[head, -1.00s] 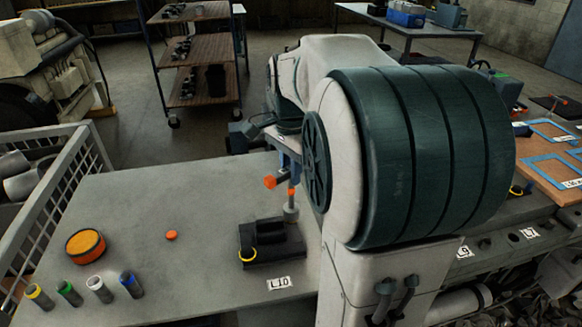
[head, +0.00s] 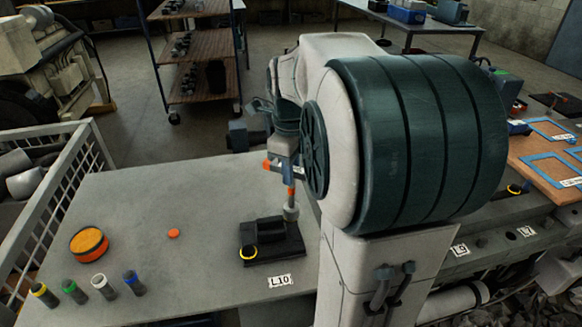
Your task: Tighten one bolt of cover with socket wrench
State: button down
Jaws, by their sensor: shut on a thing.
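The black cover (head: 285,250) lies on the grey table beside the label L10, with a raised block on it and a yellow ring (head: 249,252) at its left front. The socket wrench (head: 291,211) stands upright with its grey socket end at the cover's back right corner. Its orange parts show above the socket and at the left of my gripper. My gripper (head: 288,174) is shut on the wrench above the cover. My arm hides part of the gripper. The bolt under the socket is hidden, and I cannot tell how far the socket is seated.
Several tubes with coloured caps (head: 103,287) stand at the table's front left, near an orange-topped round tin (head: 89,244). A small orange disc (head: 173,233) lies mid-table. A grey crate (head: 95,160) borders the left. The table's back left is clear.

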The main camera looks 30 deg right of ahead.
jog(key=m, duration=0.7)
jog(key=shift+m+p, duration=0.3)
jog(key=shift+p, duration=0.1)
